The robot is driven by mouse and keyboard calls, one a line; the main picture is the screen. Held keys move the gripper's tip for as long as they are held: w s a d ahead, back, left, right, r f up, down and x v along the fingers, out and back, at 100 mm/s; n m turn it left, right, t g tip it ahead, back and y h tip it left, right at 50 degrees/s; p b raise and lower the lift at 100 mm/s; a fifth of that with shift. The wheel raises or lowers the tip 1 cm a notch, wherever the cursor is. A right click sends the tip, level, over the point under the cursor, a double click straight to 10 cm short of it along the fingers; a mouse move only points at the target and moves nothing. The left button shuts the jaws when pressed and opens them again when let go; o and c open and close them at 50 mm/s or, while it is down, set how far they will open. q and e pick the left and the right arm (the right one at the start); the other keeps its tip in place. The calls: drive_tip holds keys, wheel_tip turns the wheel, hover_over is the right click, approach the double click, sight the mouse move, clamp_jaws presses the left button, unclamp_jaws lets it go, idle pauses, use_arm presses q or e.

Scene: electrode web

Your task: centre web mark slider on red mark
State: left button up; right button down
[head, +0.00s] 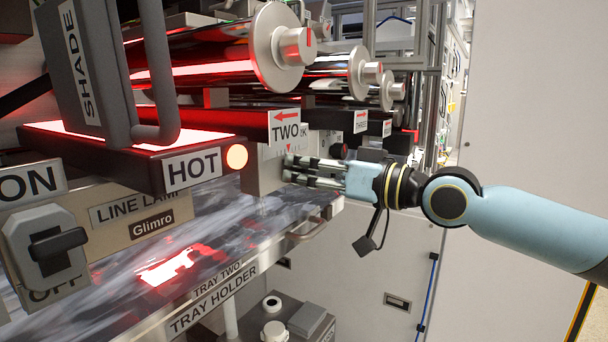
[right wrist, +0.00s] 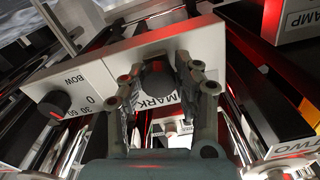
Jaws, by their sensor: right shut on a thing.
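My right gripper (head: 290,172) comes in from the right at the pale panel (head: 262,170) under the TWO sign. In the right wrist view its two fingers (right wrist: 157,80) are shut on a dark round knob (right wrist: 157,72), the mark slider, beside a MARK label (right wrist: 162,104). A small red pointed mark (head: 289,148) shows just above the fingers in the head view. The fingers hide the knob there, so I cannot tell exactly how the slider lines up with the red mark. My left gripper is not in view.
A BOW dial (right wrist: 54,103) sits on the same panel. The HOT lamp box (head: 130,155) is left of the gripper.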

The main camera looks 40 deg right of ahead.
drive_tip(key=shift+a+f, duration=0.1)
drive_tip(key=c, duration=1.2)
unclamp_jaws()
drive_tip(key=shift+s+a, duration=0.1)
drive_tip(key=shift+a, duration=0.05)
drive_tip(key=shift+c, duration=0.2)
drive_tip(key=shift+o, duration=1.3)
drive_tip(key=shift+r, duration=0.2)
wheel_tip(320, 180, up, 10)
drive_tip(key=shift+f, duration=0.15)
